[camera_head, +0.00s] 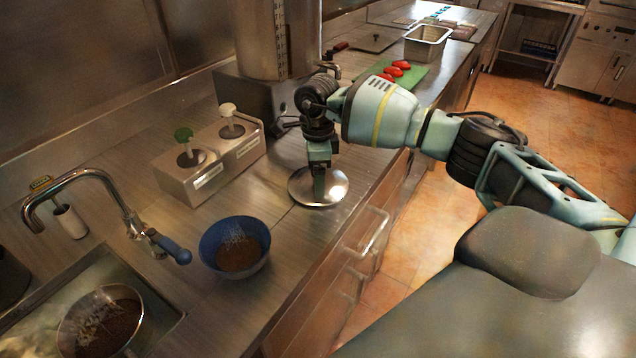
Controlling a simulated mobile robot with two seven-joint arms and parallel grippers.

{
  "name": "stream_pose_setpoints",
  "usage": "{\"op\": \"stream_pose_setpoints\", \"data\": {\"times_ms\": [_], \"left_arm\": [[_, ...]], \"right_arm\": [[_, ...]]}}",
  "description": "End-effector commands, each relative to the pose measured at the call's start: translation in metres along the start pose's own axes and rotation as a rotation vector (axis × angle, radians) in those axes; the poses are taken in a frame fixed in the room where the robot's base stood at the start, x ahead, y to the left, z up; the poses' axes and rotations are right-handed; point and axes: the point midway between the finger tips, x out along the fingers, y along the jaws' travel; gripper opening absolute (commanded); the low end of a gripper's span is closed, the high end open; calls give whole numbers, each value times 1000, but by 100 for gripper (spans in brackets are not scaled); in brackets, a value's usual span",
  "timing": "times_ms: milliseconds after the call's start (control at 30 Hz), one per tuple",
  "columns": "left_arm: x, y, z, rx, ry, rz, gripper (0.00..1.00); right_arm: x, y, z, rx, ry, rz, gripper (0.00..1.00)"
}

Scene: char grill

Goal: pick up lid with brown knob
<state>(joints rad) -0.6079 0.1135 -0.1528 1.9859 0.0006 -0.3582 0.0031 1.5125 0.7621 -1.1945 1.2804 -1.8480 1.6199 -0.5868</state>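A round, shiny metal lid (336,188) lies flat on the steel counter, near its front edge and to the right of the blue bowl. My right gripper (319,188) points straight down over the middle of the lid, with its fingers low at the lid's centre. The knob is hidden behind the fingers, and I see them edge-on, so I cannot tell whether they are open or closed on it. My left gripper is not in view.
A blue bowl (213,241) with brown contents stands left of the lid. Behind are a two-pump dispenser (178,183) and a tall metal machine (262,95). A sink with a faucet (100,176) is at left. A green board (415,73) with red pieces and a metal pan (427,52) lie farther back.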

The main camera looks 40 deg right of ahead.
Motion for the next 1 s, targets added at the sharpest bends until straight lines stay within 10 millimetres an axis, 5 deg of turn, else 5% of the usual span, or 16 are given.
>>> {"op": "stream_pose_setpoints", "data": {"times_ms": [567,1000], "left_arm": [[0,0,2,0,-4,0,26],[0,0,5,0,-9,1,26]], "right_arm": [[4,1,-1,0,5,5,5],[-2,2,-1,-1,7,9,5]]}}
